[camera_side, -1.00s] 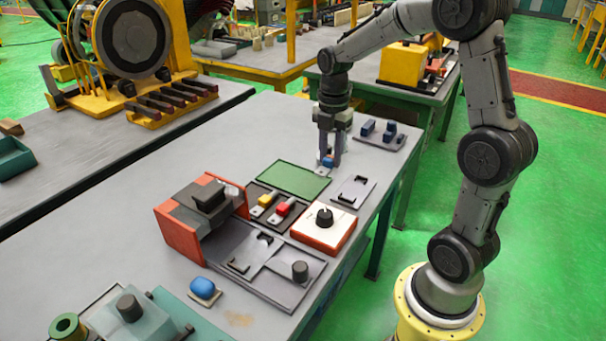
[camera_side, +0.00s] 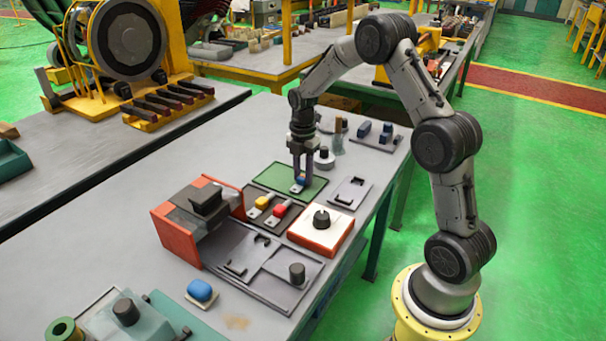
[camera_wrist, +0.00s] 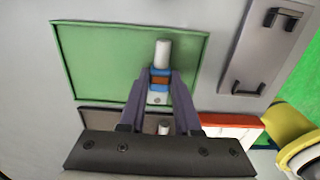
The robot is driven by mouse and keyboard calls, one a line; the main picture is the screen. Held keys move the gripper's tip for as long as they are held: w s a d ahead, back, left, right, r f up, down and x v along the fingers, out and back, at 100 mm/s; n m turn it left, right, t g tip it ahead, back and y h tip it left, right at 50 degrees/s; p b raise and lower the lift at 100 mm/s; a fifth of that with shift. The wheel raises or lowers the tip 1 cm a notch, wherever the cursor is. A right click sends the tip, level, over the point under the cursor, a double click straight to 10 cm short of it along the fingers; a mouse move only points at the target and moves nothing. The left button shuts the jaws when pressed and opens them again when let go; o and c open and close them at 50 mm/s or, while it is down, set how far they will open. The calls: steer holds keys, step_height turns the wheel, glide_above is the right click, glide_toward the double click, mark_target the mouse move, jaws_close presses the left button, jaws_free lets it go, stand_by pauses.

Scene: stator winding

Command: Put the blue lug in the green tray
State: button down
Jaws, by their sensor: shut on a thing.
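The blue lug (camera_wrist: 161,73) is between the fingers of my gripper (camera_wrist: 160,85) in the wrist view. It has a pale barrel at one end, a blue and brown middle and a flat end with a hole. In the side view the lug (camera_side: 299,183) is low over the green tray (camera_side: 272,180), near its right side. My gripper (camera_side: 300,180) points down there, shut on the lug. The green tray (camera_wrist: 100,60) is flat with a low rim and otherwise empty. I cannot tell whether the lug touches its floor.
A dark tray with a yellow lug (camera_side: 263,202) and a red lug (camera_side: 281,209) adjoins the green tray. A white-topped orange box with a black knob (camera_side: 321,219) stands in front. A grey plate with a handle (camera_side: 350,192) lies to the right.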

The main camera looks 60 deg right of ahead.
steer(key=shift+f, duration=0.15)
steer(key=c, duration=0.6)
jaws_free()
